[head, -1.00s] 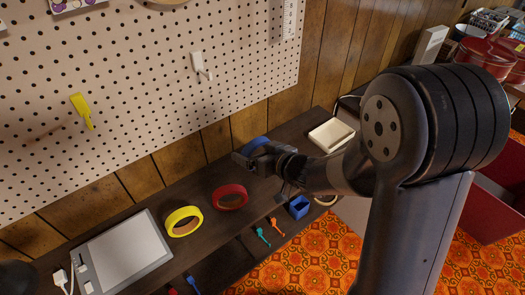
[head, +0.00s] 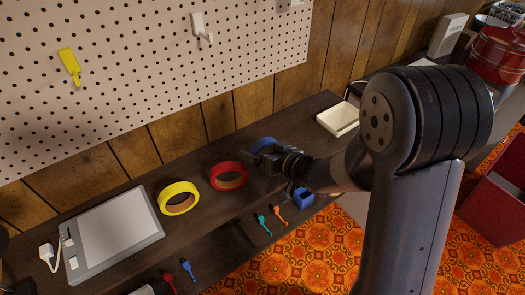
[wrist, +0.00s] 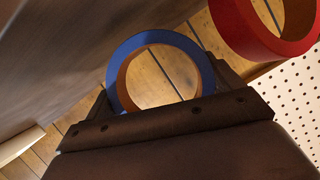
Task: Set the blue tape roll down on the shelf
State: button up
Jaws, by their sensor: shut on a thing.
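The blue tape roll (wrist: 145,42) is between the fingers of my gripper (wrist: 165,95) in the wrist view, with its brown inner core showing. In the head view only a blue edge of the roll (head: 262,143) shows behind my gripper (head: 262,158), which is shut on it. The roll is over the right part of the dark shelf (head: 215,215), to the right of the red tape roll. I cannot tell whether the roll touches the shelf, as my gripper hides its underside.
A red tape roll (head: 229,176) and a yellow tape roll (head: 179,198) stand left of my gripper. A white tray (head: 338,119) lies to the right. A grey tablet (head: 115,232) is at the left. The pegboard (head: 130,70) rises behind.

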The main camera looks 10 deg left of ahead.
jog(key=shift+f+b, duration=0.35)
jog(key=shift+f, duration=0.3)
jog(key=o, duration=0.8)
jog(key=shift+c, duration=0.2)
jog(key=shift+r, duration=0.1)
jog(key=p+v, duration=0.1)
jog(key=v, duration=0.9)
jog(key=shift+s+d, duration=0.2)
jog(key=shift+d, duration=0.15)
jog(key=shift+r, duration=0.15)
jog(key=b+x, duration=0.1)
jog(key=x, duration=0.9)
jog(key=shift+w+a+f, duration=0.15)
jog(key=shift+a+f, duration=0.05)
jog(key=shift+a, duration=0.15)
jog(key=shift+r+p, duration=0.35)
jog(key=shift+r, duration=0.05)
jog(key=shift+w, duration=0.1)
